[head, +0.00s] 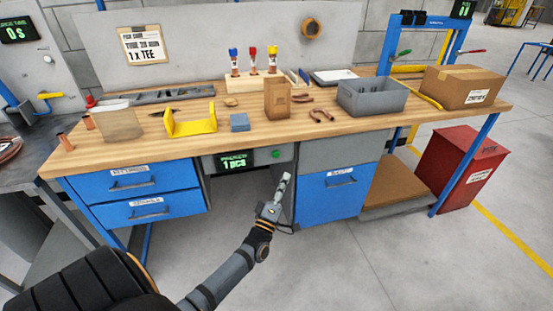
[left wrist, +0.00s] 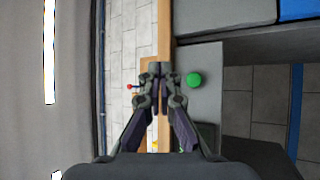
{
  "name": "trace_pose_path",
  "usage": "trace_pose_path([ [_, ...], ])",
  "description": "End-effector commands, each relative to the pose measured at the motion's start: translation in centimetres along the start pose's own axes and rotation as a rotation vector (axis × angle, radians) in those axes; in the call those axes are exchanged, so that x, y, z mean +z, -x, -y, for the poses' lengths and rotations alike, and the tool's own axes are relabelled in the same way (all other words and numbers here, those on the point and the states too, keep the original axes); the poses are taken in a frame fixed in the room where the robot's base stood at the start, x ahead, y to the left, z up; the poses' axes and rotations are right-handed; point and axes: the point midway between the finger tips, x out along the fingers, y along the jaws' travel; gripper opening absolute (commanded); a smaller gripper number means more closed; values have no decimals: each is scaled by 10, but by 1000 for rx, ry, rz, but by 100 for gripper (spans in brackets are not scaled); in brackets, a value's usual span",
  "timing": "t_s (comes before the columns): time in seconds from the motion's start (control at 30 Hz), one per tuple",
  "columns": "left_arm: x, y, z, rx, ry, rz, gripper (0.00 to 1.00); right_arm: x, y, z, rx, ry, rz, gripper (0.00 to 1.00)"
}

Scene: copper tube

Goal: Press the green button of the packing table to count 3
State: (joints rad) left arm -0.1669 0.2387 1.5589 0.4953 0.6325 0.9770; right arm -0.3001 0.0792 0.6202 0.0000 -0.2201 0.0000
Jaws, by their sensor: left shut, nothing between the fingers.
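The green button (head: 276,154) is on the grey front panel (head: 262,158) under the packing table's (head: 150,150) top, right of a small display (head: 234,162) that reads 1 pcs. My left gripper (head: 287,178) points up just below and right of the button, fingers shut and empty. In the left wrist view the green button (left wrist: 194,79) is to the right of my shut fingertips (left wrist: 160,68), with a gap between them in the picture. I cannot tell the depth between fingertips and panel. My right gripper is in neither view.
Blue drawers (head: 135,195) and a blue cabinet door (head: 337,193) flank the open knee space under the table. The tabletop holds a grey bin (head: 371,98), a cardboard box (head: 463,87), a yellow bracket (head: 190,124) and copper fittings (head: 321,116). A red bin (head: 458,165) stands at the right.

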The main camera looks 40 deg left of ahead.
Motion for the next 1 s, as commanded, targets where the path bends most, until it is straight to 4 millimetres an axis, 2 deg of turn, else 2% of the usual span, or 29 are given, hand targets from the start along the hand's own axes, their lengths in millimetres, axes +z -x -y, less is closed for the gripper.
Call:
trace_pose_path([
  [0.33, -3, -5, 4, 0, -6, 2, 0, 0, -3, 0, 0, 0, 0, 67],
  [0.63, -24, -32, 27, 1, -8, 1, 0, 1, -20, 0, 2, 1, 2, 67],
  [0.8, -35, -48, 38, 1, -7, 1, 0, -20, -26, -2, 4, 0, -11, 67],
  [1.0, -43, -59, 44, 0, -6, 1, 0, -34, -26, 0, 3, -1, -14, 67],
])
